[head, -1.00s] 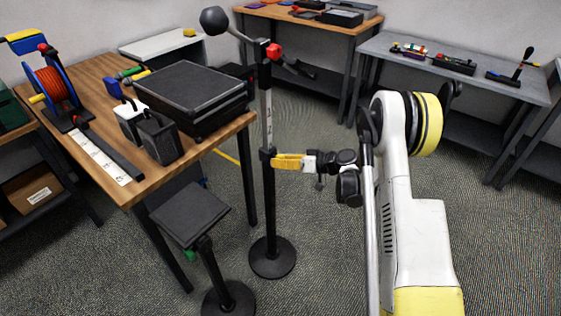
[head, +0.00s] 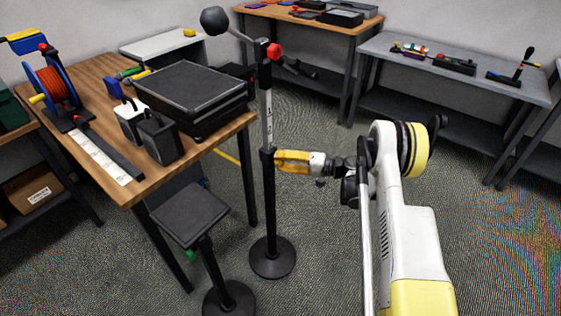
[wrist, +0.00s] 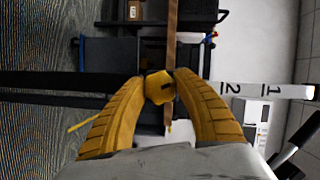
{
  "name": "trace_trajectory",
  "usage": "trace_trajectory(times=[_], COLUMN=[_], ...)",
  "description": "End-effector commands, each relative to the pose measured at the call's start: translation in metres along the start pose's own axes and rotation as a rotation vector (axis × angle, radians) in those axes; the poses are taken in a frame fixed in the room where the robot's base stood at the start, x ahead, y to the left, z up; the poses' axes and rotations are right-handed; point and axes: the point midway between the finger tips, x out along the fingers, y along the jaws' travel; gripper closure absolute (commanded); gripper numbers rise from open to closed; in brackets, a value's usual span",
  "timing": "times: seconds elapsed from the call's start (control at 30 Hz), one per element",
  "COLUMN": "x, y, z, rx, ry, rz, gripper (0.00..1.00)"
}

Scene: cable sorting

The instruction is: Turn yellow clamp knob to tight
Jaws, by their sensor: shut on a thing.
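The yellow clamp knob (wrist: 160,87) sits on the upright stand between my fingertips in the wrist view. It has a dark slot mark on its face. My gripper (wrist: 158,88) has its two yellow ribbed fingers closed on the knob from both sides. In the head view, my gripper (head: 278,162) reaches the stand (head: 269,200) from the right, at the collar below the pale numbered section. The fingers hide the knob there. The numbered section (wrist: 262,90) shows marks 1 and 2 in the wrist view.
A wooden table (head: 135,195) with a black case (head: 190,90) and a cable reel (head: 52,85) stands at left. A small black stool-like stand (head: 190,215) is in front of it. A grey bench (head: 460,80) is at back right. The floor right of the stand is mostly clear.

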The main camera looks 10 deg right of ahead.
Motion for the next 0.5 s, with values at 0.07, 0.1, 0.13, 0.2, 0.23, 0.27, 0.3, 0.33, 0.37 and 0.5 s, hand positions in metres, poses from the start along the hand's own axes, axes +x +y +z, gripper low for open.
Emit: trace_trajectory(times=[0.07,0.1,0.13,0.2,0.23,0.27,0.3,0.33,0.37,0.5], x=[0.0005,0.0005,0.0005,0.0005,0.0005,0.0005,0.0005,0.0005,0.0006,0.0006], y=[0.0005,0.0001,0.0,0.0,-0.0002,-0.0002,-0.0004,-0.0006,-0.0006,-0.0009], z=[0.0002,0.0002,0.0002,0.0002,0.0002,0.0002,0.0002,0.0001,0.0001,0.0001], rx=[0.061,0.092,0.115,0.163,0.184,0.201,0.225,0.242,0.257,0.316], ry=[-0.001,-0.001,-0.001,-0.001,-0.001,-0.001,-0.001,-0.001,-0.001,-0.001], rz=[-0.026,-0.04,-0.049,-0.07,-0.078,-0.085,-0.095,-0.102,-0.108,-0.132], gripper=[0.94,0.94,0.94,0.94,0.94,0.94,0.94,0.94,0.94,0.95])
